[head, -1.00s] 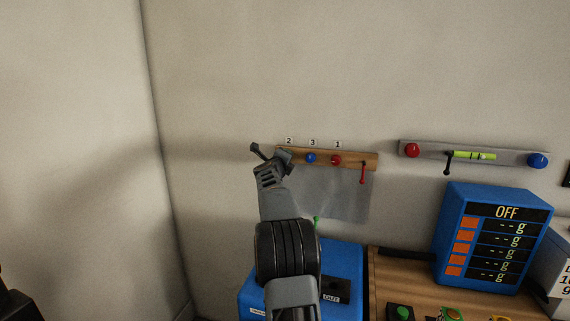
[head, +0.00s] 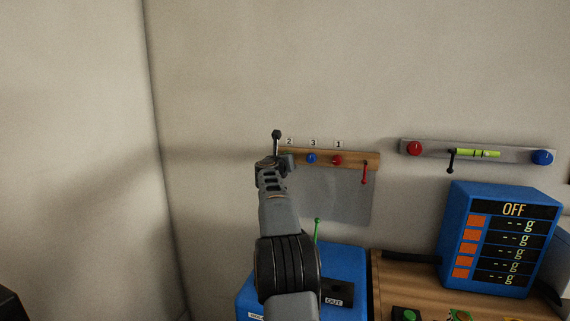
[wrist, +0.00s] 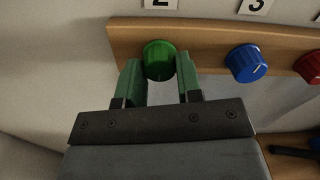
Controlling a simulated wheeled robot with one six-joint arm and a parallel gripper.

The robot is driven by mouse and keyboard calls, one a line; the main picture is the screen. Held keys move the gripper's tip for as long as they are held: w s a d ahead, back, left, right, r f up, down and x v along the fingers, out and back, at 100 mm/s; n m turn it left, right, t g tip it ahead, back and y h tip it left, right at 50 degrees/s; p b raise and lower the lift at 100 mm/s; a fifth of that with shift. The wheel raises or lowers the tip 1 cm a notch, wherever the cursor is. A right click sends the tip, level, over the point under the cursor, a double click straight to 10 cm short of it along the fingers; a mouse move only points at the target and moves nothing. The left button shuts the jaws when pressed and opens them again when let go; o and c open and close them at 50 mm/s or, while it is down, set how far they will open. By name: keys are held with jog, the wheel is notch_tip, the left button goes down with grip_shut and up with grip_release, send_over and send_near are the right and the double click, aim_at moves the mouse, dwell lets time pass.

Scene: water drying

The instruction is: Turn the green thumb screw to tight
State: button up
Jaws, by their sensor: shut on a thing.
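The green thumb screw (wrist: 158,57) is a ribbed round knob on a wooden rail, below the label 2 in the wrist view. My gripper (wrist: 158,75) reaches up to it, with one finger on each side, shut on it. The fingers look green here. In the head view my gripper (head: 275,161) is at the left end of the wooden rail (head: 350,162) and hides the green screw. I cannot make out a pointer mark on the screw.
Right of it on the rail are a blue knob (wrist: 246,63) under 3, a red knob (head: 336,160) under 1, and a hanging red lever (head: 365,174). A grey plate (head: 335,195) is below. A blue box (head: 350,262) and a blue OFF display (head: 495,240) stand lower.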

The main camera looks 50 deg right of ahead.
jog(key=m+b, duration=0.5)
jog(key=m, duration=1.1)
jog(key=shift+m+b, duration=0.3)
jog(key=shift+m, duration=0.4)
jog(key=o, duration=0.9)
jog(key=shift+o, duration=0.2)
jog(key=shift+a, duration=0.15)
